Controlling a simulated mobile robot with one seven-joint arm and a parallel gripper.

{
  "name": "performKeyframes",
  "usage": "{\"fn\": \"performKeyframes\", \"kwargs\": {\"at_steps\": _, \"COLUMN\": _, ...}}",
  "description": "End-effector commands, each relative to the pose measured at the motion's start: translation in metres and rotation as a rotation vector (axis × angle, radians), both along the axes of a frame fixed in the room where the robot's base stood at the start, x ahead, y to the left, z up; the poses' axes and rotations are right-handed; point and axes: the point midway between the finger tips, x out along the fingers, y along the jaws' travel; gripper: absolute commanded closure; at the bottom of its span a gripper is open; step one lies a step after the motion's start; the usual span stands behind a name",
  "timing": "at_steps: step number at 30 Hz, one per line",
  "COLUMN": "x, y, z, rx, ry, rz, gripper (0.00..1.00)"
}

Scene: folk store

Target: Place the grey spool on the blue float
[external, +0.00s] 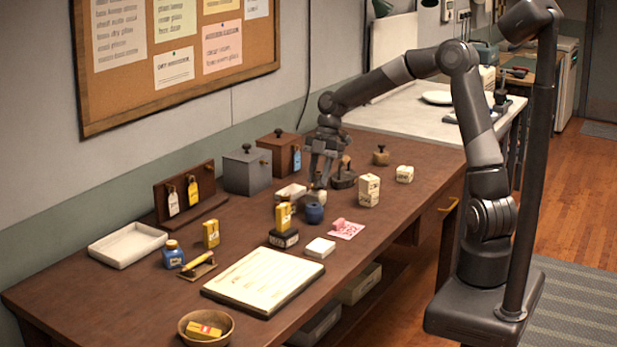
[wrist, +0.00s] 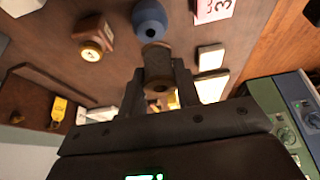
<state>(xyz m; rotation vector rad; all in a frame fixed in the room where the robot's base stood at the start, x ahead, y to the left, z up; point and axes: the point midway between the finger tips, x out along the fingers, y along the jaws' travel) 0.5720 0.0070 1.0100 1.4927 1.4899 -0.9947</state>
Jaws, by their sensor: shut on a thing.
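My gripper (external: 317,182) is over the middle of the brown table, pointing down. It is shut on the spool (wrist: 157,65), which looks brownish grey in the wrist view and pale in the external view (external: 317,196). The spool sits between the two fingertips. The blue float (external: 314,213) is a round blue thing on the table, just in front of the spool in the external view. In the wrist view the float (wrist: 149,18) is at the top, just beyond the spool. I cannot tell how high the spool is above the table.
A yellow box on a dark block (external: 284,238) stands left of the float. A cream block (external: 368,190) and a dark stamp (external: 343,178) are near my gripper. A white tray (external: 128,245) lies farther left.

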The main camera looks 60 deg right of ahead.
Motion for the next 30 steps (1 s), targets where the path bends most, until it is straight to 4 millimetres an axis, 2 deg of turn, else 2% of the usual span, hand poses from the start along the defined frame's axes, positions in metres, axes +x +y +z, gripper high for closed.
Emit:
{"fn": "performKeyframes", "kwargs": {"at_steps": 3, "x": 0.006, "y": 0.011, "z": -0.008, "rx": 0.001, "ry": 0.000, "rz": 0.000, "gripper": 0.91}}
{"fn": "performKeyframes", "kwargs": {"at_steps": 8, "x": 0.008, "y": 0.014, "z": -0.016, "rx": 0.001, "ry": 0.002, "rz": -0.001, "gripper": 0.91}}
{"fn": "performKeyframes", "kwargs": {"at_steps": 15, "x": 0.008, "y": 0.013, "z": -0.048, "rx": 0.001, "ry": 0.002, "rz": -0.002, "gripper": 0.91}}
{"fn": "performKeyframes", "kwargs": {"at_steps": 26, "x": 0.008, "y": 0.013, "z": -0.052, "rx": 0.000, "ry": 0.001, "rz": -0.002, "gripper": 0.91}}
{"fn": "performKeyframes", "kwargs": {"at_steps": 27, "x": 0.008, "y": 0.013, "z": -0.053, "rx": 0.000, "ry": 0.000, "rz": -0.002, "gripper": 0.69}}
{"fn": "performKeyframes", "kwargs": {"at_steps": 30, "x": 0.008, "y": 0.013, "z": -0.052, "rx": 0.000, "ry": 0.000, "rz": -0.002, "gripper": 0.60}}
